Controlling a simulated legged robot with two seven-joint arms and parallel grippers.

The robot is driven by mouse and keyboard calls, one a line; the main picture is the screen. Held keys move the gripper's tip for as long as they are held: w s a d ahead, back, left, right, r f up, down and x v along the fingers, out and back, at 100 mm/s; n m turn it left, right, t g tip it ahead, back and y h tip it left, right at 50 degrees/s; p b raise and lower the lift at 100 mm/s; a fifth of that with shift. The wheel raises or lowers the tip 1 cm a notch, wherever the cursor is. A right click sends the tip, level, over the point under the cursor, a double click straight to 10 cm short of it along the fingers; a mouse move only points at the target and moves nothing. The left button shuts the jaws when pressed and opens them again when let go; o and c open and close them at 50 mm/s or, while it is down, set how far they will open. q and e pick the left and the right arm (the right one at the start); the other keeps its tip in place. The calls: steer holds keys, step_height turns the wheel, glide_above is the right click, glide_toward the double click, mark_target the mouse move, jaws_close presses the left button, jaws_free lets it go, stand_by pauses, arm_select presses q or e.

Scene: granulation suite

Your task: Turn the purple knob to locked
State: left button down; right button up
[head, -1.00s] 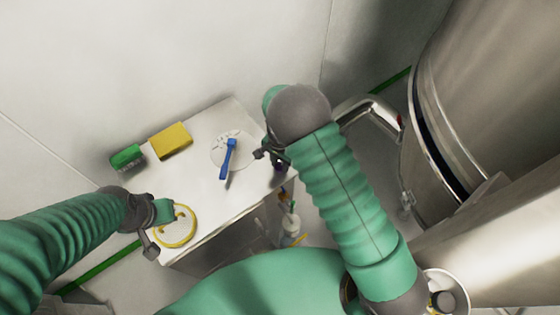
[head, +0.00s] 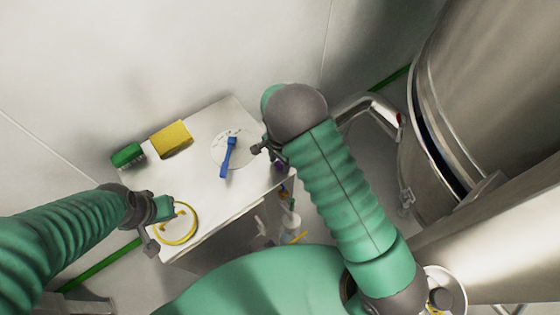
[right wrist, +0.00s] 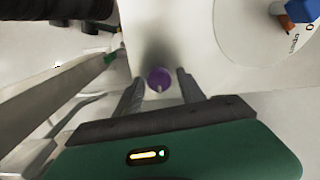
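The purple knob (right wrist: 158,78) is small and round, with a pale pointer mark at its lower edge in the right wrist view. In the head view the purple knob (head: 279,168) shows partly at the right edge of the white panel, just below my right gripper (head: 265,152). In the right wrist view my right gripper (right wrist: 160,90) is open, with one finger on either side of the knob and gaps to both. Whether the knob lies at fingertip depth is unclear. My left gripper (head: 158,228) appears open, at the panel's lower left near a yellow ring.
A large steel vessel (head: 475,85) and a bent pipe (head: 372,107) stand to the right.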

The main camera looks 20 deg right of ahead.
mark_target(281, 165)
steer(key=shift+o, duration=0.3)
steer(key=shift+r, duration=0.1)
step_height(281, 165, up, 17)
steer(key=shift+f, duration=0.2)
steer(key=s+d+r+n+t, duration=0.1)
steer(key=s+d+n, duration=0.4)
steer(key=s+n, duration=0.7)
steer(key=s+t, duration=0.1)
steer(key=s, duration=0.2)
steer(key=shift+d+r+t, duration=0.15)
steer(key=shift+d+t, duration=0.05)
steer(key=shift+t, duration=0.1)
steer(key=shift+s+d, duration=0.15)
steer(key=shift+s, duration=0.1)
steer(key=shift+w, duration=0.1)
